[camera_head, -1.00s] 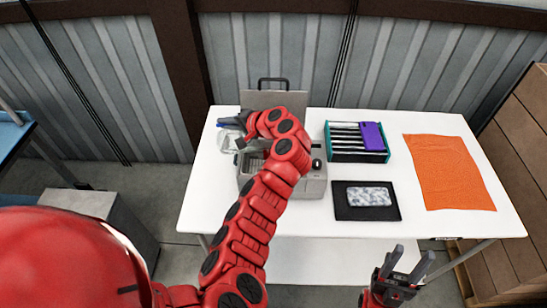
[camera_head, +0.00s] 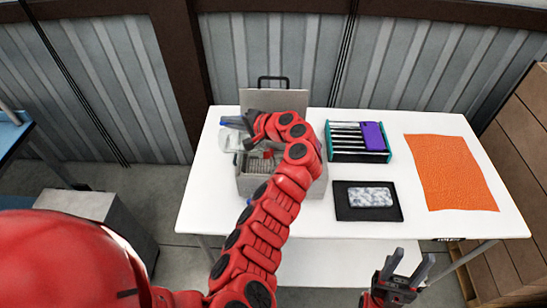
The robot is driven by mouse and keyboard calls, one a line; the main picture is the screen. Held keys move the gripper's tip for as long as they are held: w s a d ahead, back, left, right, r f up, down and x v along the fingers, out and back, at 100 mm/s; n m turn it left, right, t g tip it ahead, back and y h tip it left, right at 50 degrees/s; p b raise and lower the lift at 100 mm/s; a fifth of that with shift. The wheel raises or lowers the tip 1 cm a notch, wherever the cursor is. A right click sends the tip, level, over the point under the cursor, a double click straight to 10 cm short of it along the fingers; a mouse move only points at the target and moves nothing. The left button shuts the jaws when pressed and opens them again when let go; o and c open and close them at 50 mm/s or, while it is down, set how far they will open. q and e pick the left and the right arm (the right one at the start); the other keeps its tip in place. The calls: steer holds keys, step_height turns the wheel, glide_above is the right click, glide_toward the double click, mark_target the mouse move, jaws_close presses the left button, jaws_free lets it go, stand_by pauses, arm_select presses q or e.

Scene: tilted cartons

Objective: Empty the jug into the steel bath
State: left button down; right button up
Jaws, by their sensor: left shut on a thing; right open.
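The steel bath (camera_head: 248,188) is a grey box on the white table with its lid raised at the back. Its interior is partly visible behind my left arm. A clear jug (camera_head: 229,140) with a blue part at its top is at the bath's left edge. It looks tilted, and its contents cannot be made out. My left gripper (camera_head: 250,121) is shut on the jug near its upper right; the exact grip is small and partly hidden. My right gripper (camera_head: 409,268) is open and empty in front of the table's front edge.
Right of the bath are a teal rack (camera_head: 345,155) with a purple item (camera_head: 374,136), a black mat (camera_head: 349,210) bearing a pale speckled pad (camera_head: 371,197), and an orange cloth (camera_head: 450,172). The table's (camera_head: 318,250) front strip is clear. Wooden crates (camera_head: 520,160) stand at right.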

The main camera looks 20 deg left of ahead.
arm_select(q)
steer(key=shift+w+d+f+y+b, duration=0.15)
steer(key=shift+d+y+b, duration=0.2)
steer(key=shift+d+b, duration=0.4)
steer(key=shift+w+d+r+y+b, duration=0.1)
steer(key=shift+d+y+b, duration=0.25)
steer(key=shift+d+b, duration=0.35)
stand_by(0.5)
steer(key=shift+w+d+r+m+y+b, duration=0.15)
steer(key=shift+d+r+m+y+b, duration=0.2)
steer(key=shift+d+y+b, duration=0.55)
steer(key=shift+w+d+r+m+y+b, duration=0.1)
steer(key=shift+d+r+m+y+b, duration=0.3)
steer(key=shift+b, duration=0.9)
